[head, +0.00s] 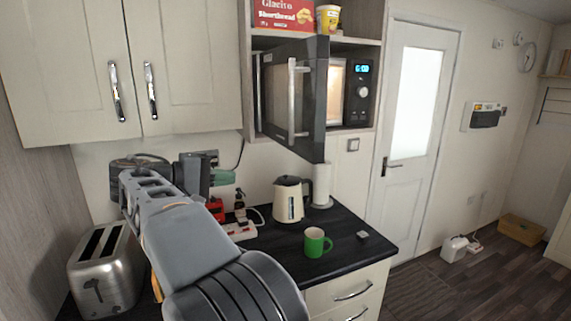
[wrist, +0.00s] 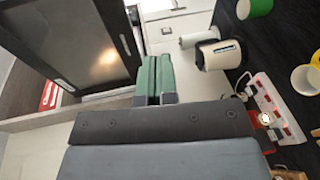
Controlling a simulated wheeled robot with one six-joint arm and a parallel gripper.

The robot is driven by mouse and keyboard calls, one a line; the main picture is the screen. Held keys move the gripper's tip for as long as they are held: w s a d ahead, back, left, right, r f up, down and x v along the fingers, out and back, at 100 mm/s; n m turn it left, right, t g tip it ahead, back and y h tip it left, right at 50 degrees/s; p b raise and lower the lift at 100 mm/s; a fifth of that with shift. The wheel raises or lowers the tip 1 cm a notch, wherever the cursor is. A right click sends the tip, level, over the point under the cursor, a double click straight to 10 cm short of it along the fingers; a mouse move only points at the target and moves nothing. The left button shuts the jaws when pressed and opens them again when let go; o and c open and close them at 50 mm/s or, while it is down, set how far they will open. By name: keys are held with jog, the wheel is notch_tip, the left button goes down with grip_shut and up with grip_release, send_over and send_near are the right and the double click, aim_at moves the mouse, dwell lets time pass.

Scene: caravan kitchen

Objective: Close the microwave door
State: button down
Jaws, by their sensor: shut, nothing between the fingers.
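The microwave (head: 357,92) sits in a wall niche with its interior lit and its clock showing. Its dark door (head: 308,100) stands wide open, swung out toward me, with a long pale vertical handle (head: 292,100). In the wrist view the door (wrist: 88,40) fills the upper left. My gripper (head: 222,177) is over the counter, below and left of the door and apart from it. In the wrist view its green fingers (wrist: 152,78) are together and empty, just right of the door's edge.
On the black counter (head: 345,235) stand a toaster (head: 105,265), a kettle (head: 288,200), a paper roll (head: 321,187), a green mug (head: 316,242) and a power strip (head: 240,231). Closed cupboards (head: 190,60) hang at upper left. A shortbread box (head: 283,14) and yellow cup (head: 328,19) sit above the microwave.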

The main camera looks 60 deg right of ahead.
aim_at(296, 153)
jog(key=s+d+r+m+g+p, duration=0.1)
jog(key=s+d, duration=0.1)
jog(key=d, duration=0.1)
jog(key=s+d+r+g, duration=0.1)
jog(key=s+d, duration=0.2)
jog(key=d, duration=0.1)
jog(key=s+d+r+m+g+p, duration=0.1)
jog(key=s+d, duration=0.1)
jog(key=d, duration=0.2)
jog(key=shift+s+r+m+p, duration=0.2)
jog(key=shift+s+m+p, duration=0.1)
jog(key=shift+p, duration=0.05)
jog(key=shift+s+d+f, duration=0.1)
jog(key=shift+s+d, duration=0.3)
jog(key=shift+d, duration=0.2)
jog(key=shift+h, duration=0.3)
